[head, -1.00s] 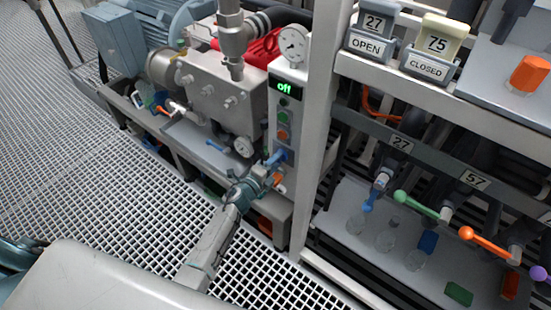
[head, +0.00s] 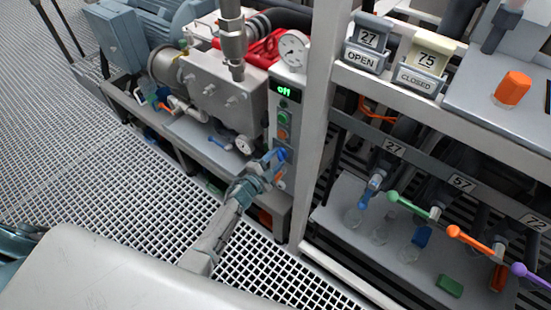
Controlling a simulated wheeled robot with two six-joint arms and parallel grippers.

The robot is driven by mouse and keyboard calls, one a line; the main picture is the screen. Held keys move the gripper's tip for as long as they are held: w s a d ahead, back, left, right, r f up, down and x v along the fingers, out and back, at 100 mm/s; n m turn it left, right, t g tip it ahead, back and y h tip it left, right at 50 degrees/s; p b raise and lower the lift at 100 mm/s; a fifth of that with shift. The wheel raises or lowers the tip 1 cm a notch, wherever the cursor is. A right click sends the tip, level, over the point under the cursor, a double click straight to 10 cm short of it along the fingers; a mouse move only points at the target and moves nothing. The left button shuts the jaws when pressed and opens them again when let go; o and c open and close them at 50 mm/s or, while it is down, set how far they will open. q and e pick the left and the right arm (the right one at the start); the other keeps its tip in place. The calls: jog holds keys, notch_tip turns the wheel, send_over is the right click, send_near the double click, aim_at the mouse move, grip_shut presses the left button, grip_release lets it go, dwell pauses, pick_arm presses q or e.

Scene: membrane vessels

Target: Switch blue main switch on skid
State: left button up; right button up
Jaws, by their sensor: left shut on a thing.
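The blue main switch (head: 281,155) sits low on the grey control panel (head: 285,75) of the skid, under a green, a grey and an orange button. The panel display (head: 285,91) reads "off" in green. My left gripper (head: 269,165) reaches up from below and is shut on the blue switch, its fingers covering part of it. My right gripper is not in view.
A round gauge (head: 292,48) tops the panel. A white frame post (head: 318,110) stands close to its right. Beyond it a rack carries a blue valve handle (head: 370,188), a green handle (head: 409,205) and an orange handle (head: 470,239). Open grating lies at left.

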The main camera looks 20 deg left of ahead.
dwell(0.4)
pick_arm(q)
jog(key=o, duration=1)
jog(key=v, duration=1)
jog(key=shift+s+a, duration=0.15)
jog(key=shift+s, duration=0.25)
